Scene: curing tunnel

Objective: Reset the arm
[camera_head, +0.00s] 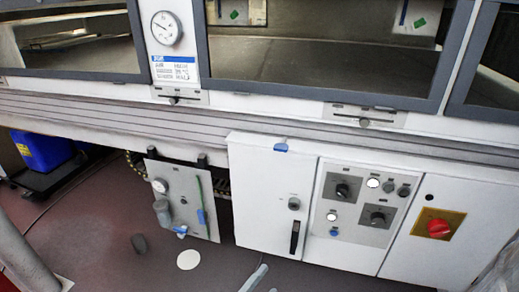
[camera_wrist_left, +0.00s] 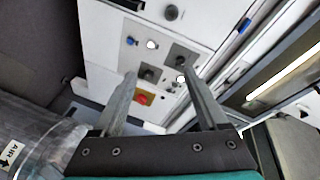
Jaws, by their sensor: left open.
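My left gripper (camera_wrist_left: 158,80) is open in the left wrist view, its two grey fingers spread apart with nothing between them. Beyond the fingers is the white control cabinet (camera_wrist_left: 105,45), seen at a tilt. Its red knob (camera_wrist_left: 143,99) on a yellow plate shows between the fingers. In the head view, a slim grey piece (camera_head: 255,279) shows at the bottom edge; I cannot tell whether it is a finger of mine. My right gripper is not in view.
In the head view, the cabinet (camera_head: 262,200) stands under the tunnel's long ledge (camera_head: 260,138). A red knob (camera_head: 438,228) is on its right part. A gauge panel (camera_head: 180,185) hangs left of it. A blue container (camera_head: 42,150) is far left. A pipe marked AIR (camera_wrist_left: 30,140) is near my left wrist.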

